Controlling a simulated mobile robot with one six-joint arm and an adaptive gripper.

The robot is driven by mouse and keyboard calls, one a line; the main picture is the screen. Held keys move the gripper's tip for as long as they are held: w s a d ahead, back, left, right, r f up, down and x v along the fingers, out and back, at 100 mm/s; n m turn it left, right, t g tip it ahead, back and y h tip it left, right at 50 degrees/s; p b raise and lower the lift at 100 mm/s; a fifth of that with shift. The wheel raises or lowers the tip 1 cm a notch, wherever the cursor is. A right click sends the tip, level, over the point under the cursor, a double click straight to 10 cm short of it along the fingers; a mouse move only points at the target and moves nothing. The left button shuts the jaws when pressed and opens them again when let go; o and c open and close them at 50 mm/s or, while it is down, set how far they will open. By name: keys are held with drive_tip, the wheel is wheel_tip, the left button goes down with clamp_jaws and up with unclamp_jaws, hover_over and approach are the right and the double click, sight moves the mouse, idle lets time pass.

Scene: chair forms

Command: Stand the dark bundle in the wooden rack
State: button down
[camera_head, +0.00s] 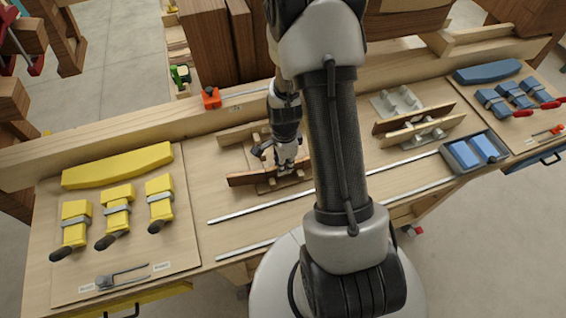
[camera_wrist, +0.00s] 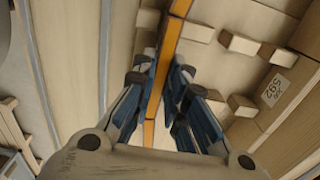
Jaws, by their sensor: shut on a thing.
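My gripper (camera_head: 287,168) points down at the middle of the bench, at a pale wooden frame (camera_head: 236,133) that looks like the rack. A long thin brown strip (camera_head: 243,179), likely the dark bundle, lies along the frame's near side at the fingertips. In the wrist view, my gripper (camera_wrist: 162,76) is shut on this strip (camera_wrist: 171,42), which runs between the blue-sided fingers with an orange-brown edge up. Short pale blocks (camera_wrist: 240,43) stand to its right, and a labelled wooden board (camera_wrist: 290,95) lies beyond. I cannot tell whether the strip touches the bench.
Yellow forms and clamps (camera_head: 118,166) lie on a left board, blue ones (camera_head: 487,72) on a right board. A second form with dark strips (camera_head: 414,118) stands right of my arm. An orange block (camera_head: 211,98) sits on the back rail. Metal rails (camera_head: 260,207) cross the front.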

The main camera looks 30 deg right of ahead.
drive_tip(key=shift+f+b, duration=0.3)
idle(0.4)
drive_tip(key=c, duration=1.5)
unclamp_jaws()
drive_tip(key=shift+c, duration=0.2)
wheel_tip(320, 180, up, 12)
